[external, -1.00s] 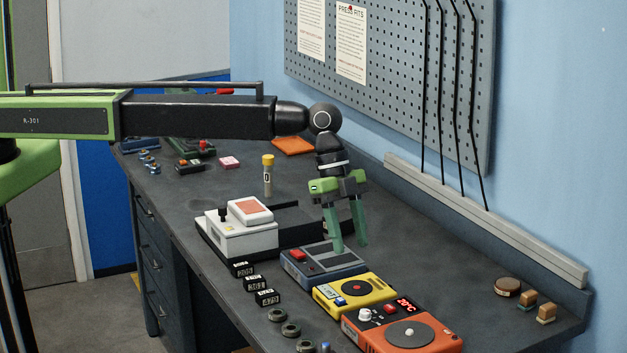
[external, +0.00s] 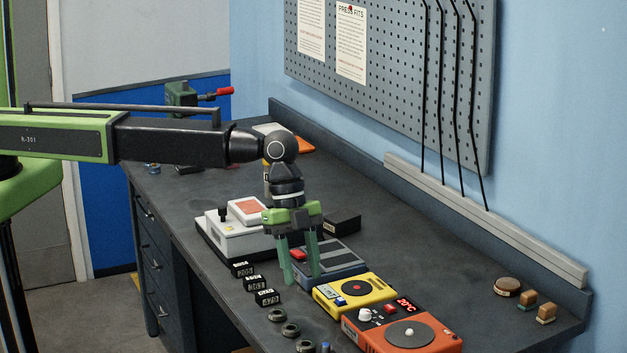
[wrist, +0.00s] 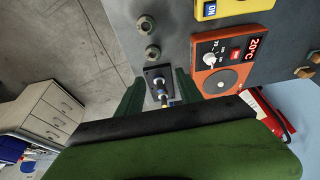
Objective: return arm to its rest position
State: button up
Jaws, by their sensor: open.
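My gripper (external: 301,279) has green fingers and points down, apart and empty, in the external view. It hangs in front of the blue-grey device (external: 345,270) and close to the black number blocks (external: 255,284). Whether the fingertips touch anything cannot be told. My black and green arm stretches in from the left, nearly level. In the wrist view the fingers of my gripper (wrist: 158,92) stand apart, with a dark plate bearing small blue-tipped parts (wrist: 157,82) seen between them, farther off.
A white device with a pink top (external: 240,230) stands left of my gripper. A yellow device (external: 356,294) and an orange device reading 20°C (external: 405,328) stand to the right. Dark rings (external: 283,325) lie in front.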

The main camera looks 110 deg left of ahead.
jog(key=s+d+f+n+g+y+b, duration=0.15)
jog(key=s+f+n, duration=0.25)
jog(key=s, duration=1)
jog(key=s+f+n+g+y+b, duration=0.1)
jog(key=s+f+n+g+b, duration=0.2)
jog(key=s, duration=1.2)
notch_tip(320, 180, down, 64)
jog(key=n+t+b, duration=0.1)
jog(key=b, duration=6.2)
jog(key=shift+w+n+b, duration=0.3)
jog(key=shift+d+t, duration=0.1)
jog(key=shift+t, duration=0.15)
jog(key=shift+c, duration=0.4)
